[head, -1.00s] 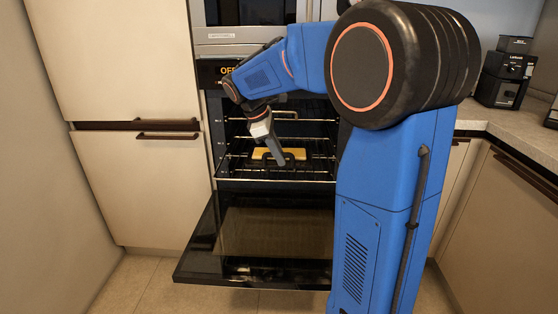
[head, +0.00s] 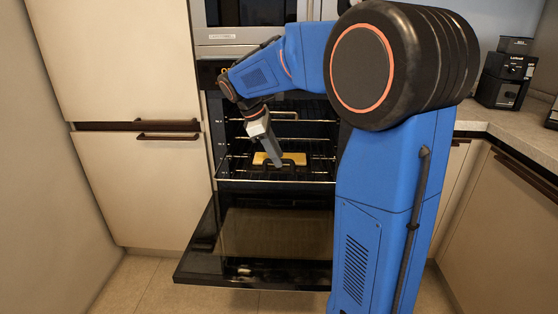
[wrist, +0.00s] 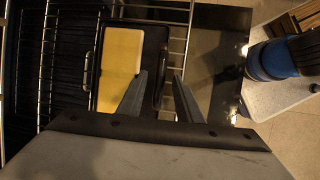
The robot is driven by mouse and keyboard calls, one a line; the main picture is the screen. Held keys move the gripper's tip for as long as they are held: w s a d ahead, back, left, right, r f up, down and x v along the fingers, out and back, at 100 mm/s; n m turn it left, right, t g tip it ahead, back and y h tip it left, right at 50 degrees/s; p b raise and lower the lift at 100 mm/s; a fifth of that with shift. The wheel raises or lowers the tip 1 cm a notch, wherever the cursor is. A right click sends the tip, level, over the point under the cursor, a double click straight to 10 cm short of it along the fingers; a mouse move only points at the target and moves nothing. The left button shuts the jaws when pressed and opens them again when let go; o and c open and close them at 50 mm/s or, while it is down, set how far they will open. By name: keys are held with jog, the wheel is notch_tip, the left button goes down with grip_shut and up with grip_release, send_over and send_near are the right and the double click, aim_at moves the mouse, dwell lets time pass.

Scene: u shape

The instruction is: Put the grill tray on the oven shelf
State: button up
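My gripper (wrist: 161,76) is at the tray's near handle (wrist: 163,72). Its two fingers stand apart, one on each side of the handle, with gaps showing. In the head view my gripper (head: 279,164) reaches down into the oven, and its fingers partly hide the tray.
The oven door (head: 262,240) hangs open in front of the cavity. More wire racks (head: 315,140) lie above the tray. Cabinets (head: 140,190) stand at the left. A counter (head: 500,125) with a black appliance (head: 503,80) is at the right. Floor shows below the door.

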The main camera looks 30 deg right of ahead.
jog(key=s+v, duration=0.1)
jog(key=v, duration=0.8)
jog(key=shift+w, duration=0.5)
jog(key=s+a+f+m+t+y, duration=0.1)
jog(key=s+f, duration=0.4)
jog(key=s, duration=0.5)
jog(key=s+a+f+m+t+y, duration=0.2)
jog(key=s+a+f+m, duration=0.3)
jog(key=s, duration=0.4)
jog(key=s+a+f+m+t+y, duration=0.1)
jog(key=s+a+f+m+t, duration=0.1)
jog(key=s+f, duration=0.4)
jog(key=s+m+t, duration=0.1)
jog(key=s+m, duration=0.1)
jog(key=s, duration=0.2)
jog(key=shift+s+a+m+y, duration=0.3)
jog(key=shift+a+m, duration=0.1)
jog(key=shift+r, duration=0.1)
jog(key=shift+c, duration=0.6)
